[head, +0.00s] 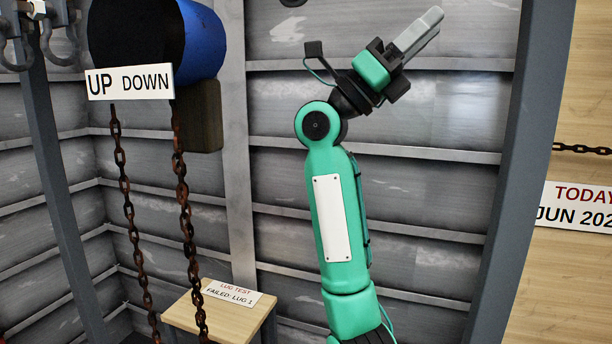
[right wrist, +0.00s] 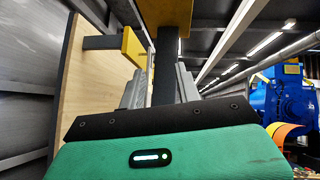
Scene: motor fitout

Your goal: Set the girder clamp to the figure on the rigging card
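My right arm is raised in the head view, and its gripper (head: 425,32) points up and right, with nothing visible in its grey fingers there. In the right wrist view its two fingers (right wrist: 160,92) stand apart. A dark upright bar (right wrist: 166,70) with a yellow block (right wrist: 165,12) at its top shows between and beyond them; I cannot tell whether they touch it. A second yellow piece (right wrist: 134,46) sits to the left on a dark bar. These may be parts of the girder clamp, but no figure on them is readable. I cannot identify the rigging card. My left gripper is out of view.
Rusty chains (head: 183,210) hang below an "UP DOWN" sign (head: 130,82). A "LUG TEST FAILED LUG 1" card (head: 233,293) lies on a wooden stand (head: 258,314). A cut-off date sign (head: 580,207) is on a wooden board at right. A blue machine (right wrist: 283,100) stands right in the wrist view.

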